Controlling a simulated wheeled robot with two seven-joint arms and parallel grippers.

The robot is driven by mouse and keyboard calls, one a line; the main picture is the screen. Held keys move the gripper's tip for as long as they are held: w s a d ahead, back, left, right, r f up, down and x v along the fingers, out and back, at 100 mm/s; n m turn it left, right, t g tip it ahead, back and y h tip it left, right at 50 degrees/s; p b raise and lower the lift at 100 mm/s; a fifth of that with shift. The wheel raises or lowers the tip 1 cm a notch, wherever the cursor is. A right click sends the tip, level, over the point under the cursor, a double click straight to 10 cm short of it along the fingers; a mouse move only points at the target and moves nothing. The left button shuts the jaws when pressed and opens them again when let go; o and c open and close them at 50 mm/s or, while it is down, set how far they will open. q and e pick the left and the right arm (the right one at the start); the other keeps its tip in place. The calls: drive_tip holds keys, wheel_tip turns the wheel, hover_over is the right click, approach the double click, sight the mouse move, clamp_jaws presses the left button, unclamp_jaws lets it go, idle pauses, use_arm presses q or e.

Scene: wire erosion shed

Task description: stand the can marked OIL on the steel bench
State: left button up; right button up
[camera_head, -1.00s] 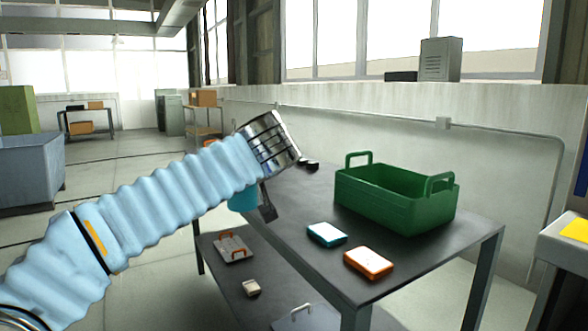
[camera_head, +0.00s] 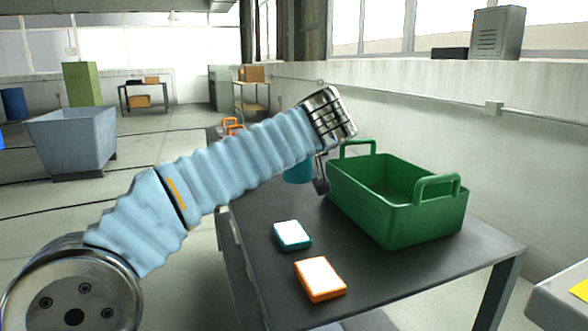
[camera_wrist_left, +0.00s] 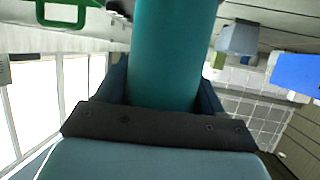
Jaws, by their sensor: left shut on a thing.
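My left gripper (camera_head: 320,180) is shut on a teal can (camera_head: 298,171). In the head view my arm hides the can's upper part. In the left wrist view the teal can (camera_wrist_left: 170,50) fills the space between the fingers, and no marking shows on it. The dark-topped bench (camera_head: 395,275) stands in front of me. The can appears over or beside its far left part, left of the green crate; I cannot tell whether it touches the top. My right gripper is not in view.
A green crate (camera_head: 400,226) with two raised handles stands on the bench's right side. A teal-edged box (camera_head: 292,236) and an orange-edged box (camera_head: 320,279) lie nearer. A grey bin (camera_head: 72,140) stands on the floor at left.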

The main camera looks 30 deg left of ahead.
use_arm(q)
drive_tip(key=w+a+f+b, duration=0.1)
drive_tip(key=w+a+f, duration=0.1)
drive_tip(key=f, duration=0.1)
drive_tip(key=w+a+f+b, duration=0.1)
drive_tip(key=w+a+f, duration=0.2)
drive_tip(key=f, duration=0.1)
drive_tip(key=w+a+f+b, duration=0.1)
drive_tip(key=w+a+f, duration=0.1)
drive_tip(key=w+f, duration=0.1)
drive_tip(key=shift+w+a+f, duration=0.25)
drive_tip(key=shift+a+f, duration=0.05)
drive_tip(key=shift+f, duration=0.65)
drive_tip(key=shift+r, duration=0.1)
drive_tip(key=o, duration=1.2)
drive_tip(key=shift+f, duration=0.2)
